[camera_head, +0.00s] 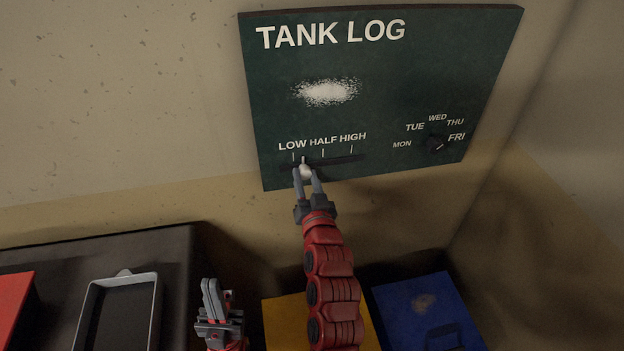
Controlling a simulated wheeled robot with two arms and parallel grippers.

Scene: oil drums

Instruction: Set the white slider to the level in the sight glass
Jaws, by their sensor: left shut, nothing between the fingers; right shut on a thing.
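The green TANK LOG board (390,100) is on the wall. Its dark slider slot (345,161) runs under the LOW, HALF and HIGH marks. The white slider (306,172) is near the left end of the slot, close below the LOW mark. My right gripper (307,178) is shut on the white slider. My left gripper (212,292) is lower left, shut and empty, away from the board. No sight glass shows in this view.
A day dial (437,144) on the board points toward FRI. Below are a dark surface (60,260) with a metal tray (150,290) and red box (12,302), plus a yellow box (284,315) and blue box (400,305). The wall left of the board is clear.

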